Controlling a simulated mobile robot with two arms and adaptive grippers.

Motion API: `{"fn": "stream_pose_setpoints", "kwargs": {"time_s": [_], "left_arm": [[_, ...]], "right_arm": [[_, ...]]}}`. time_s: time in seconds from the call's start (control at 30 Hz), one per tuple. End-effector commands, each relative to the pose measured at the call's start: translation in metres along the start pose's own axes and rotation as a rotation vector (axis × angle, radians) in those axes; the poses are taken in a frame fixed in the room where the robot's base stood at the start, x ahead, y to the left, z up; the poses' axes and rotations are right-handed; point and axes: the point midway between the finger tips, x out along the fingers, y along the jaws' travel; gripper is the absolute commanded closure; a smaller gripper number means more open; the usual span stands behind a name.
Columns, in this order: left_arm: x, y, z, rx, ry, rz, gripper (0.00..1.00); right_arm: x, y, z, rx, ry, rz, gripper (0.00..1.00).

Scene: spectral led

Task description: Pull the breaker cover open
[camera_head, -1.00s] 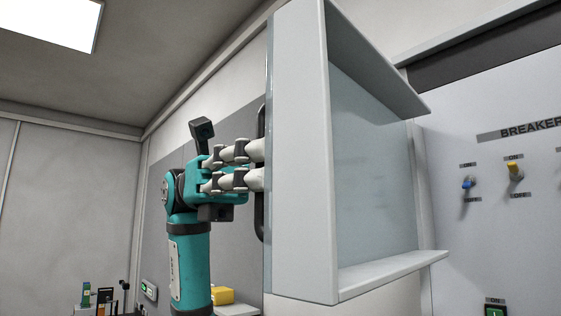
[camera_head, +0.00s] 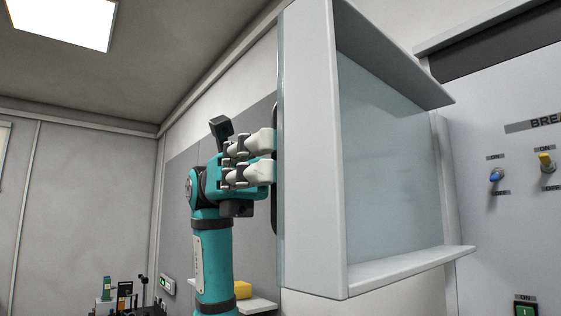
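The breaker cover (camera_head: 312,160) is a pale grey, box-like door with a clear pane. It stands swung wide open on the left of the breaker panel (camera_head: 510,210), its inner side facing me. A dark handle (camera_head: 275,215) shows at the cover's left edge, mostly hidden behind it. My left gripper (camera_head: 268,157), on a teal arm, is at this handle with its pale fingers reaching behind the cover's edge. The fingertips are hidden, so its hold on the handle cannot be seen. My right gripper is not in view.
A yellow object (camera_head: 242,290) rests on a shelf behind my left arm. Small items (camera_head: 122,295) stand at the lower left.

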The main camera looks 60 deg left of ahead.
Motion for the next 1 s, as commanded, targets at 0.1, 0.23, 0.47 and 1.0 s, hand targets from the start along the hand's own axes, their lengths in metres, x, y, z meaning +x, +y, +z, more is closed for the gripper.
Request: {"fn": "stream_pose_setpoints", "kwargs": {"time_s": [0.1, 0.23, 0.47, 1.0], "left_arm": [[0.0, 0.0, 0.0, 0.001, 0.0, 0.0, 0.65], [-0.004, 0.0, 0.0, 0.0, -0.001, 0.001, 0.65], [-0.04, 0.0, 0.001, -0.001, -0.004, 0.002, 0.65], [-0.12, 0.0, 0.0, 0.0, -0.001, 0.0, 0.65]], "right_arm": [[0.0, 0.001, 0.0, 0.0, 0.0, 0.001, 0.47], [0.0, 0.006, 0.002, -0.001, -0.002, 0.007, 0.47], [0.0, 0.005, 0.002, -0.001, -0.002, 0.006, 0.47], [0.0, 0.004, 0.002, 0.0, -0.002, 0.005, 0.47]]}}
